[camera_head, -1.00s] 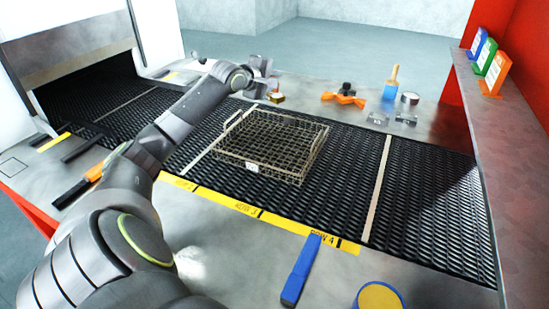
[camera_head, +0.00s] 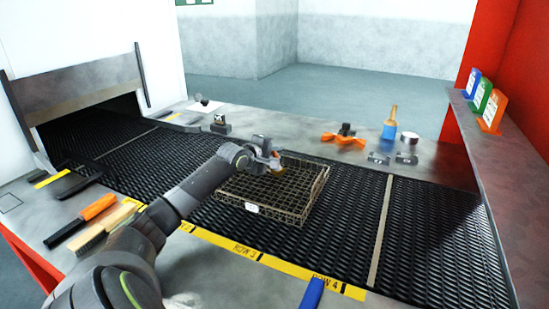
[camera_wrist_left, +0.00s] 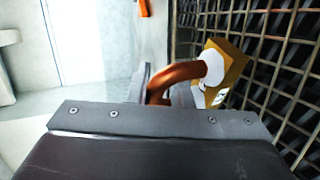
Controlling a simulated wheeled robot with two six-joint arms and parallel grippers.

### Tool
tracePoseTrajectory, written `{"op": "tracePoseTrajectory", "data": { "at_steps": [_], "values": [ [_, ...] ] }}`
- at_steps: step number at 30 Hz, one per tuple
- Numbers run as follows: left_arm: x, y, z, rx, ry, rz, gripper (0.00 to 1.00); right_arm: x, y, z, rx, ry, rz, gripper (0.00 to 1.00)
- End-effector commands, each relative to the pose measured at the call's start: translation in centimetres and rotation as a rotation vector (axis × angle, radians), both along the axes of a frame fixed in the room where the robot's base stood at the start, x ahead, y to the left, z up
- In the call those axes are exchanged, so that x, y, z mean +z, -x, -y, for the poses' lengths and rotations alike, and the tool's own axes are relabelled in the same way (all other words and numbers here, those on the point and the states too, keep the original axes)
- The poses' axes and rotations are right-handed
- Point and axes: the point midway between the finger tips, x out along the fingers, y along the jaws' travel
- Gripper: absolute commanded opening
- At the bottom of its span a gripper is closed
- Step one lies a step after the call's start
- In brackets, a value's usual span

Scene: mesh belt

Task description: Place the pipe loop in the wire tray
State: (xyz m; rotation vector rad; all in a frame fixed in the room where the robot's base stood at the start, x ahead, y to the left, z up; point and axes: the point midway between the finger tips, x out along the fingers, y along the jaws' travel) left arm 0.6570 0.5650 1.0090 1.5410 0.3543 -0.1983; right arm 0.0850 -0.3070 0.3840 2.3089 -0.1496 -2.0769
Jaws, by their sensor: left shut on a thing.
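The wire tray (camera_head: 285,214) is a wide mesh basket with a white tag, sitting on the black mesh belt. My left gripper (camera_head: 270,158) is over the tray's far left part. It is shut on the pipe loop (camera_head: 278,168), which is small and partly hidden in the head view. In the left wrist view the pipe loop (camera_wrist_left: 176,78) shows a bent copper tube with a white collar and a brass-coloured block at its end. The tray's wire grid (camera_wrist_left: 286,62) lies beyond it on the right; I cannot tell whether they touch. My right gripper is not in view.
The mesh belt (camera_head: 430,225) runs across, into a hooded opening (camera_head: 85,95) at left. Brushes (camera_head: 105,226) and a blue-handled tool (camera_head: 312,293) lie on the near ledge.

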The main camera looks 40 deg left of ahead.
Motion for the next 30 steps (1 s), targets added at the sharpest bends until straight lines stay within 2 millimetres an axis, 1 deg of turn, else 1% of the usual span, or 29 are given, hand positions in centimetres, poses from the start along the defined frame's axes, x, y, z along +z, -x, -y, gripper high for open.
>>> {"op": "tracePoseTrajectory", "data": {
  "at_steps": [1,3,11,12,16,17,26,30],
  "values": [
    [-0.7,0.0,0.1,0.0,0.003,0.0,0.0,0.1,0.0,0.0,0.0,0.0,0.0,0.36],
    [-1.3,0.0,0.0,0.0,0.001,0.002,0.0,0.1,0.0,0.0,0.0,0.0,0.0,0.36],
    [-1.4,0.0,0.0,0.0,0.0,0.002,0.0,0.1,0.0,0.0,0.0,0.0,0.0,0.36],
    [-1.6,0.0,0.0,0.0,0.001,-0.001,0.23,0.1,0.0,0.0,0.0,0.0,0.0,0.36],
    [-1.6,0.0,0.0,0.0,0.001,-0.001,0.4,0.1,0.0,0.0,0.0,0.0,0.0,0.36],
    [-1.6,0.0,0.0,0.0,0.001,-0.001,0.41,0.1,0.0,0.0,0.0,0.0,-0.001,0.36],
    [-1.5,0.2,0.0,0.001,0.0,-0.001,0.41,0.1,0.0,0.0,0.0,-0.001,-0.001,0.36],
    [-1.1,1.1,0.0,0.001,-0.002,-0.001,0.41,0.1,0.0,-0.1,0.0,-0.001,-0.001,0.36]
  ]
}}
